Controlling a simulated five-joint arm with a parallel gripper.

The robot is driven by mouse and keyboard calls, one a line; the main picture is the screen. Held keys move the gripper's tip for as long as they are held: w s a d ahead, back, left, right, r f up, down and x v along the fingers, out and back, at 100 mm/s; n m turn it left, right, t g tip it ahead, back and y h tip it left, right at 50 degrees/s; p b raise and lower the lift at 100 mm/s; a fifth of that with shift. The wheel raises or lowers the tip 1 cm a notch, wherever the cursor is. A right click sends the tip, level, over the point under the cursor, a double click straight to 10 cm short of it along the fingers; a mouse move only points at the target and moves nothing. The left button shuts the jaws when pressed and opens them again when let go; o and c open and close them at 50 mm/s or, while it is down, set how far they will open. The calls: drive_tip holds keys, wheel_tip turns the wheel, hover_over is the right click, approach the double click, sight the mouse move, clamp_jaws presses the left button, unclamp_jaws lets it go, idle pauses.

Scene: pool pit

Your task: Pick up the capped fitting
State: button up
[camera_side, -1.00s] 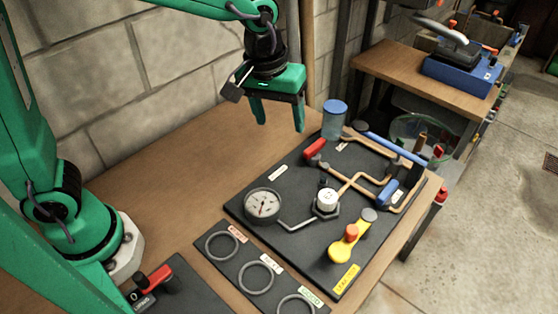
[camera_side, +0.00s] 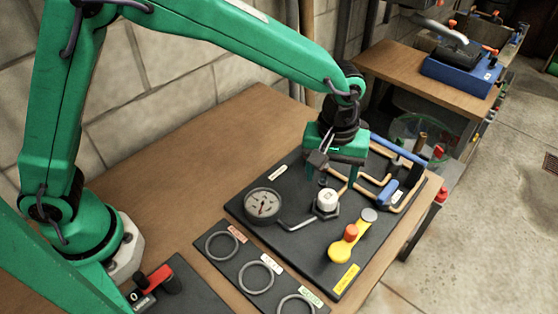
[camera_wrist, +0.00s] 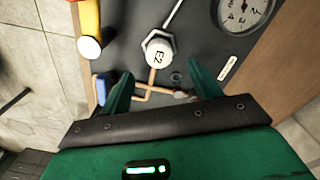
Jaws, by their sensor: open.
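The capped fitting (camera_side: 327,202), a white round cap on a grey hex base, stands upright on the dark board (camera_side: 290,254), between the gauge and the yellow lever. In the wrist view the fitting (camera_wrist: 158,50) shows dark marks on its cap, just ahead of my fingertips. My gripper (camera_side: 332,182) is open and empty, pointing down over the board just behind the fitting. In the wrist view my gripper (camera_wrist: 162,82) has its fingers spread with copper pipe visible between them. I see no contact with the fitting.
A round gauge (camera_side: 263,204) is left of the fitting, joined by a grey pipe. A yellow lever with an orange knob (camera_side: 351,231) is on the right. A blue-handled valve (camera_side: 388,191) and copper pipes lie behind. The wooden bench (camera_side: 200,165) is clear at left.

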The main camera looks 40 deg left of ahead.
sight(328, 196)
drive_tip(key=shift+f, duration=1.05)
drive_tip(key=shift+f, duration=0.1)
drive_tip(key=shift+d+f, duration=0.1)
drive_tip(key=shift+f, duration=2.35)
drive_tip(key=shift+c, duration=0.4)
drive_tip(key=c, duration=1)
